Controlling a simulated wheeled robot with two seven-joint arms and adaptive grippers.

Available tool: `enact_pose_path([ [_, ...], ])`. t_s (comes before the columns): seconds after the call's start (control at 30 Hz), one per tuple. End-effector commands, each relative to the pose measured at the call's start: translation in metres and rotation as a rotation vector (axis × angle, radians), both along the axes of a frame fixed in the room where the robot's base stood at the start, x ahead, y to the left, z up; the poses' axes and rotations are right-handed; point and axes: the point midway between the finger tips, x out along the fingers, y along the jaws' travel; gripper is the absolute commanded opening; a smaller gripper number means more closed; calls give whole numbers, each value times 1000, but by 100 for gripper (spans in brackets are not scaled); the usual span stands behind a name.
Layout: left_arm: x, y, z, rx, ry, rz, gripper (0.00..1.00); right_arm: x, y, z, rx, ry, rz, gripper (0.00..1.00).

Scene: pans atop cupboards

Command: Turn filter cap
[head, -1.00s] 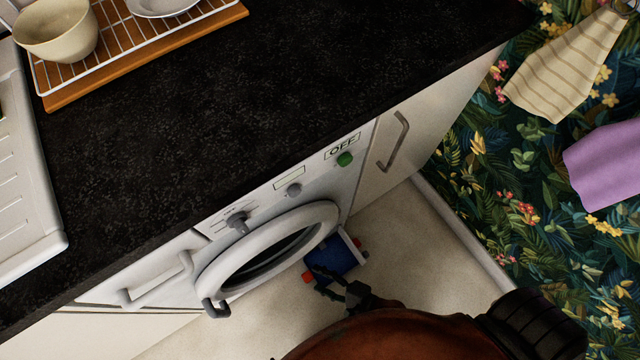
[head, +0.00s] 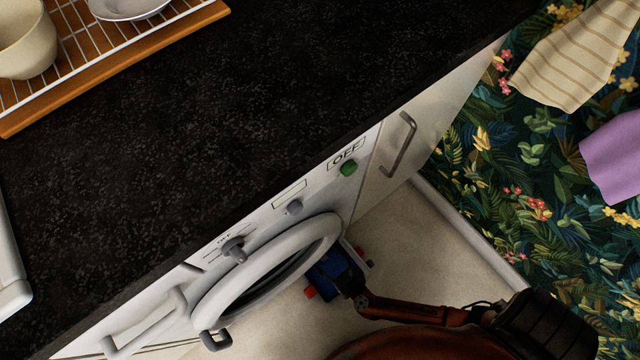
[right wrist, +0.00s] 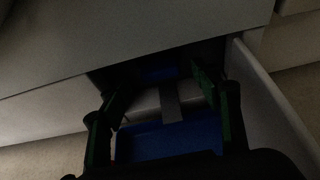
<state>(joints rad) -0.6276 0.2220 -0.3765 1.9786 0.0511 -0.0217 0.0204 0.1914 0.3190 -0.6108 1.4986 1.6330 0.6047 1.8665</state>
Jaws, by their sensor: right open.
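In the dim right wrist view, a grey tab (right wrist: 170,102) stands in front of a pale surface inside a dark opening low on the machine; it looks like the filter cap's grip. My right gripper (right wrist: 163,88) is open, with one finger on each side of the tab. I cannot tell whether either finger touches it. In the head view my right gripper (head: 352,284) is low at the washing machine's front, over the blue tray, and the cap is hidden there. My left gripper is out of view.
A blue tray (right wrist: 165,140) lies below the opening. A pale flap or panel (right wrist: 270,100) stands at its right. Above are the washing machine's round door (head: 205,300), a grey dial (head: 233,247) and a green button (head: 348,168). The black worktop (head: 250,110) overhangs; floor (head: 440,250) is clear at right.

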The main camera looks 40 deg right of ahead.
Motion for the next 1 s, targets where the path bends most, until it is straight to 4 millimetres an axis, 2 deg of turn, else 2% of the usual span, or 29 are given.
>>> enact_pose_path([
  [0.2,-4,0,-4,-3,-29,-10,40,12,1,-5,0,0,0,58],
  [0.43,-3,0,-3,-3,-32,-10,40,12,1,-4,-1,-1,0,58],
  [1.0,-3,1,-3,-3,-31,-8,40,12,1,-4,-1,0,1,19],
])
